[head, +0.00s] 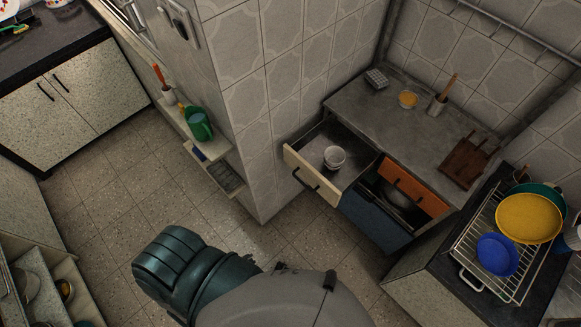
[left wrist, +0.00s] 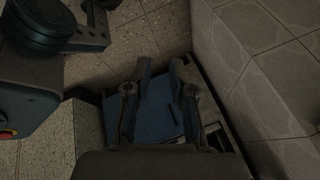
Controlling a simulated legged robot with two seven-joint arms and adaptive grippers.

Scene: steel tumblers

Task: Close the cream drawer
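The cream drawer (head: 312,178) is pulled out from the left side of the grey-topped cabinet (head: 352,107) in the head view. Its front has a dark bar handle (head: 305,181). White stacked bowls or cups (head: 334,157) stand inside it. My left gripper (left wrist: 160,65) shows in the left wrist view with its two fingers apart and nothing between them. A blue panel (left wrist: 155,112) lies beyond and between the fingers. The cream drawer is not clearly made out in that view. The head view shows neither gripper, and my right gripper is in no view.
An orange-fronted compartment (head: 412,192) with a dark pot (head: 397,195) and a blue front (head: 372,220) sit beside and below the cream drawer. A dish rack (head: 484,236) stands at right. A tiled wall corner (head: 262,150) is left of the drawer.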

